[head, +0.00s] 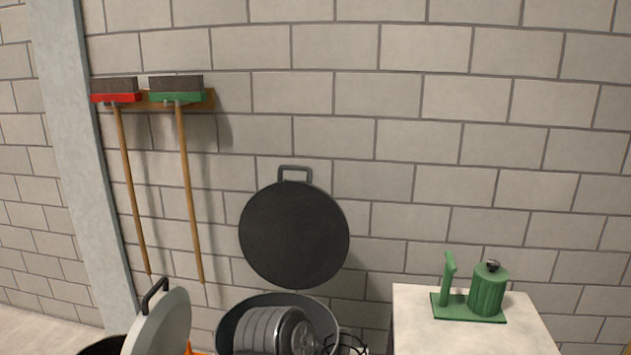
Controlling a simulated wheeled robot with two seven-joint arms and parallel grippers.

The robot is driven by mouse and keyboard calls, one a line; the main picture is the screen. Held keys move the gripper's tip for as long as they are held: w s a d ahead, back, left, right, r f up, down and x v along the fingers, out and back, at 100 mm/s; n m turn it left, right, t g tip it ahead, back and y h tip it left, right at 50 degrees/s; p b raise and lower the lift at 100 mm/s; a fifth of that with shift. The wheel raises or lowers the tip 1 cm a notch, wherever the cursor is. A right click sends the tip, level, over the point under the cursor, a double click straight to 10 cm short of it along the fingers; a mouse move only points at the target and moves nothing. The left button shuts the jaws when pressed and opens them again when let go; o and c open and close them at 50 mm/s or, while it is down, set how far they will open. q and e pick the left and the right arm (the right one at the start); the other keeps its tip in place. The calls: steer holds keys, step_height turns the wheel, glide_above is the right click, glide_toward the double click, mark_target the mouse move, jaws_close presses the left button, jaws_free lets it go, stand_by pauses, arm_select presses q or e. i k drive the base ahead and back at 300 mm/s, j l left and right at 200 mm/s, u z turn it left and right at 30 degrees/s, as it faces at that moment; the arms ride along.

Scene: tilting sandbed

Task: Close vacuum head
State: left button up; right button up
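A large round dark lid (294,234) with a handle on top stands upright against the wall, above and behind an open round dark drum (226,334). A ribbed silver cylinder (262,330) with a dark round end shows in or in front of the drum's opening. A second, paler round lid (166,325) with a black handle is tilted up at the lower left, beside a dark round rim (97,347). I cannot tell which of these is the vacuum head. Neither of my grippers is in view. The lower parts of the drums are cut off by the picture's edge.
A pale cabinet or block (465,338) at the lower right carries a green stand with a ribbed canister (488,291). Thin black wires (345,344) show right of the drum. Two brooms, red (115,98) and green (177,97), hang on the block wall.

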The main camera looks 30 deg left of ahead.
mark_target(294, 235)
steer(key=u, duration=1.2)
steer(key=i, duration=0.1)
steer(key=u, duration=0.05)
